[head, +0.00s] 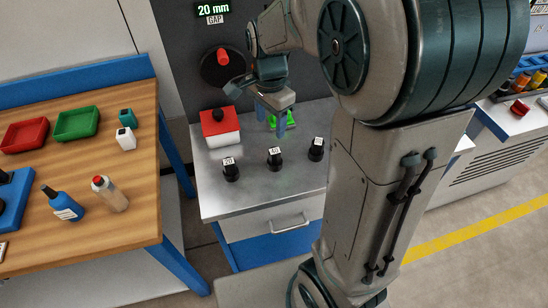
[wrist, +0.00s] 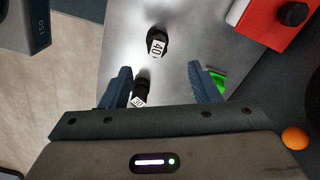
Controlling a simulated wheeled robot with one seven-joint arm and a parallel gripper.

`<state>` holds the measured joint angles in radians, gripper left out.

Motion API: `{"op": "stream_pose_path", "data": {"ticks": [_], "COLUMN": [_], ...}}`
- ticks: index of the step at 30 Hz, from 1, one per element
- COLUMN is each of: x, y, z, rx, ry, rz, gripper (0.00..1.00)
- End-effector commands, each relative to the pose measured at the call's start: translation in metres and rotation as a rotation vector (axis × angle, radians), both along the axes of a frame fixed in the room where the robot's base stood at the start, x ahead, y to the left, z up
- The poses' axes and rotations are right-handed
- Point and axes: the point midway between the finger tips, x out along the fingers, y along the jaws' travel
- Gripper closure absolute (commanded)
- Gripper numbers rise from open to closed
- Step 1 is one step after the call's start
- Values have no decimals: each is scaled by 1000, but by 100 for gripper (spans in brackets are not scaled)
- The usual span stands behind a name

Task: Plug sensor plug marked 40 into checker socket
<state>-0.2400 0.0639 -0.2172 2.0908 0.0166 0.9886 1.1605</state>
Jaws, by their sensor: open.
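The plug marked 40 (head: 275,163) is black with a white label. In the wrist view, the plug marked 40 (wrist: 157,44) is beyond the fingertips, nearer the picture's top. My gripper (head: 272,119) is open and empty above the top, behind the plugs; its blue fingers (wrist: 159,68) are apart in the wrist view. A red and white box (head: 220,135) with a black round part on top stands left of my gripper. I cannot tell for certain which part is the checker socket.
The plug marked 20 (head: 230,170) is on the left, another (head: 316,149) on the right. A bright green item (head: 272,121) is partly hidden behind my gripper. A panel with a red knob (head: 223,56) stands behind. A wooden bench (head: 120,222) is at the left.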

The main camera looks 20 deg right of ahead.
Motion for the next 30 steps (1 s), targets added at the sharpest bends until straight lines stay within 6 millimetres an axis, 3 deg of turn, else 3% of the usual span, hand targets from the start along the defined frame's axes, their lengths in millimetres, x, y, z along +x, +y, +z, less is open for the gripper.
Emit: {"op": "stream_pose_path", "data": {"ticks": [3,9,16,24,30], "x": [-2,-1,-2,-2,-2], "y": [-1,-1,-4,-11,-11], "z": [-27,-59,-74,-112,-120], "rx": [-1,0,-1,-1,0], "ry": [7,3,2,3,0], "rz": [1,1,1,3,3], "gripper": [44,44,44,44,44]}}
